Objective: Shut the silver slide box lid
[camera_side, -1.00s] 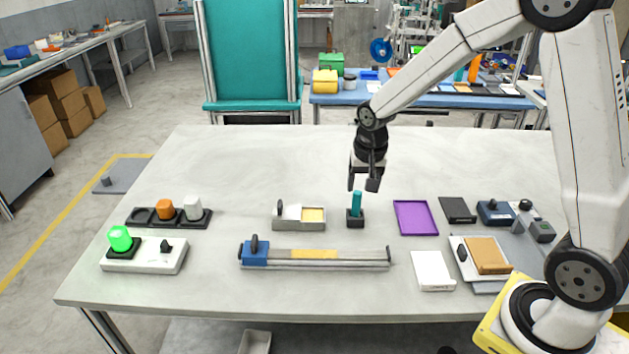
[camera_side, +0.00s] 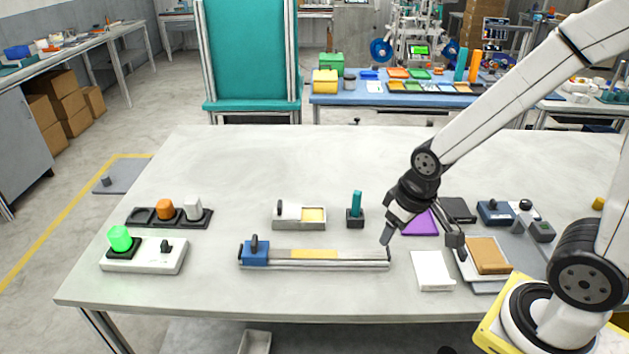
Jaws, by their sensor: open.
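The small silver-grey slide box (camera_side: 302,226) sits near the middle of the table. Its pale lid (camera_side: 290,212) with a dark upright knob covers the left part, and a yellow inside shows at the right, so the box stands partly open. My gripper (camera_side: 424,245) is to the right of the box and well apart from it. Its fingers are spread wide and empty, over the area between the purple tray (camera_side: 420,224) and the white box (camera_side: 432,270). The gripper hides part of the purple tray.
A teal peg in a black holder (camera_side: 355,217) stands just right of the slide box. A long rail with a blue slider (camera_side: 256,255) lies in front. A black rack (camera_side: 150,222) and a green lamp panel (camera_side: 143,262) are at left. The back of the table is clear.

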